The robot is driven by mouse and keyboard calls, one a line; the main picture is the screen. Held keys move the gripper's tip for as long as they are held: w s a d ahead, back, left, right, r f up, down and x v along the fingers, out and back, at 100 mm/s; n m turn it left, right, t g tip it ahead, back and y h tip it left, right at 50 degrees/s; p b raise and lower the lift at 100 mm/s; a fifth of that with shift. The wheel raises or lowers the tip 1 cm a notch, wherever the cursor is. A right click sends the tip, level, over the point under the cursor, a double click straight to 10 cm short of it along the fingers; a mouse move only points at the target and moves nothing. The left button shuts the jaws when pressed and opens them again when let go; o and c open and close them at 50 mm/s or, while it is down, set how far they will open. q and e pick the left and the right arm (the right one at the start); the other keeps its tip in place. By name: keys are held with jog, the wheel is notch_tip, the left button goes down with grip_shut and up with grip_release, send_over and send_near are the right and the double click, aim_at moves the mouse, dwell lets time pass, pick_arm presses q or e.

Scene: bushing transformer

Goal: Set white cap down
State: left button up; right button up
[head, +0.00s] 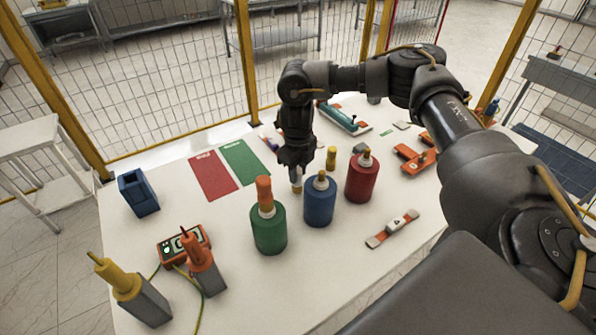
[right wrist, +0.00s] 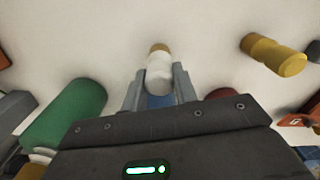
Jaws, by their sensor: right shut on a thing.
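The white cap (right wrist: 159,75), a short white cylinder with a tan end, sits between the fingers of my right gripper (right wrist: 157,88) in the right wrist view. The right gripper is shut on it. In the head view my right gripper (head: 297,172) points down behind the blue bushing, and the cap's tan end (head: 297,189) shows at or just above the white table. Whether it touches the table I cannot tell. My left gripper is not in view.
Green (head: 269,235), blue (head: 320,204) and red (head: 361,180) bushings stand close in front and to the right. A yellow cap (head: 331,157) stands nearby. Red (head: 213,176) and green (head: 244,162) mats lie left. An orange meter (head: 184,243) and blue box (head: 138,194) are farther left.

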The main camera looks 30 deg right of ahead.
jog(key=shift+w+d+f, duration=0.1)
jog(key=shift+w+f, duration=0.05)
jog(key=shift+f, duration=0.5)
jog(key=o, duration=1)
jog(key=shift+f, duration=0.1)
jog(key=shift+c, duration=0.2)
notch_tip(320, 180, up, 12)
jog(key=b, duration=0.1)
jog(key=shift+r, duration=0.2)
